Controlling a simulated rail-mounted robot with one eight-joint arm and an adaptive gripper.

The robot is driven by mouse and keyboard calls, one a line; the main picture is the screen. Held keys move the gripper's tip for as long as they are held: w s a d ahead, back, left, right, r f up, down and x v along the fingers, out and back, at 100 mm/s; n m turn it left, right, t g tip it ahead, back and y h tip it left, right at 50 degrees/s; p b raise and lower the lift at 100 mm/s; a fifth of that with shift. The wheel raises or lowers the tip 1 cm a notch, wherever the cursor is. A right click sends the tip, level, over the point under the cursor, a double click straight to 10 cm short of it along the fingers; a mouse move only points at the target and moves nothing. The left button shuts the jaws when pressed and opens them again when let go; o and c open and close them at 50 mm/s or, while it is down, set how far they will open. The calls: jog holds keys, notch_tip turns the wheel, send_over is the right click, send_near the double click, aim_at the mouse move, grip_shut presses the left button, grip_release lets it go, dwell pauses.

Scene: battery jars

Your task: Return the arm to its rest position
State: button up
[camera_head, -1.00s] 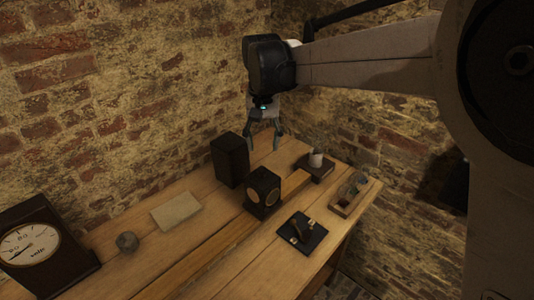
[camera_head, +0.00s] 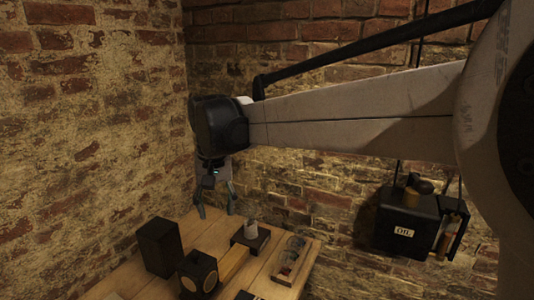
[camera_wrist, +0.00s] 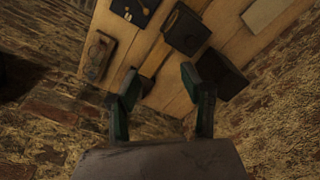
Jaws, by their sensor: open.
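My gripper (camera_head: 216,211) hangs from my outstretched arm, fingers down and spread apart. In the head view it appears above the far end of the wooden table (camera_head: 205,232), near the brick corner. In the wrist view my gripper (camera_wrist: 160,78) shows two separated fingers with nothing held between them. The tabletop (camera_wrist: 160,92) shows beyond the fingertips, with brick wall around it. The exact height above the table cannot be told.
A black switch box (camera_head: 405,222) hangs on the right wall.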

jog(key=s+d+r+m+t, duration=0.1)
jog(key=s+d, duration=0.3)
jog(key=d, duration=0.6)
jog(key=s+d+r+m+t, duration=0.1)
jog(key=s+d+r+t, duration=0.15)
jog(key=d, duration=0.75)
jog(key=s+d+f+m+t, duration=0.1)
jog(key=s+d+f, duration=0.3)
jog(key=s+d, duration=0.3)
jog(key=s+d+f+t, duration=0.2)
jog(key=s+d+f, duration=0.2)
jog(key=s+d, duration=0.3)
jog(key=shift+d+f+m+h, duration=0.2)
jog(key=shift+d+m+h, duration=0.15)
jog(key=shift+d, duration=0.55)
